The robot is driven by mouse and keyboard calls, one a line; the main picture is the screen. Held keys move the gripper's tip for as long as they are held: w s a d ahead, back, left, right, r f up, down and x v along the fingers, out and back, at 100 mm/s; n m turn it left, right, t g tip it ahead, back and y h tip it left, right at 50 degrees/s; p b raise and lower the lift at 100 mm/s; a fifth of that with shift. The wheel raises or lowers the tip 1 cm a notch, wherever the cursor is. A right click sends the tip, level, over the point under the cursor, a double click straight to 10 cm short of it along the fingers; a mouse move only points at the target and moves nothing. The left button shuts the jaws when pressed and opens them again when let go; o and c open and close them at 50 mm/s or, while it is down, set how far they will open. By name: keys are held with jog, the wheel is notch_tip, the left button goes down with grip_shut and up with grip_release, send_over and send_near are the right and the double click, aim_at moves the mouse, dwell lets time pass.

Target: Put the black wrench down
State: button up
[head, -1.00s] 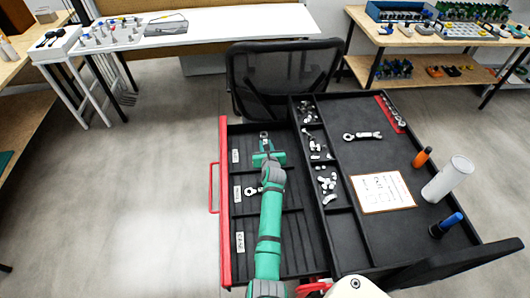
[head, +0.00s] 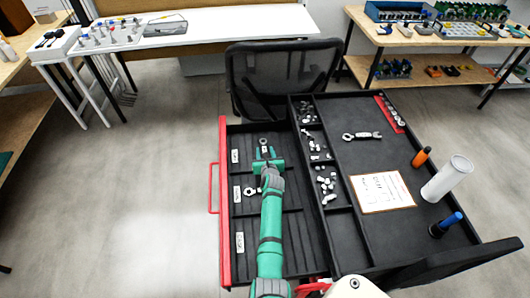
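A wrench (head: 263,142) shows its ring end just past my gripper (head: 265,153), over the far part of the open red-fronted drawer. This end looks grey with a dark centre; the rest of the wrench is hidden by my gripper. The end has moved along with my gripper, which appears shut on it; the fingertips are too small to see clearly. I cannot tell whether the wrench touches the drawer floor. A second wrench (head: 250,191) lies in the drawer's middle compartment, partly covered by my arm. The drawer (head: 300,245) has labelled black compartments.
On the black cart top (head: 345,225) right of the drawer are a combination wrench (head: 362,136), a paper sheet (head: 382,191), orange (head: 421,157) and blue (head: 447,224) handled tools, a white cylinder (head: 447,178) and a red socket rail (head: 390,113). A chair (head: 280,75) stands behind.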

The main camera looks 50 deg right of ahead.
jog(key=shift+r, duration=0.15)
jog(key=shift+s+a, duration=0.2)
jog(key=v, duration=1.1)
jog(key=shift+s+a+r, duration=0.1)
jog(key=shift+s+r, duration=0.05)
jog(key=shift+r, duration=0.05)
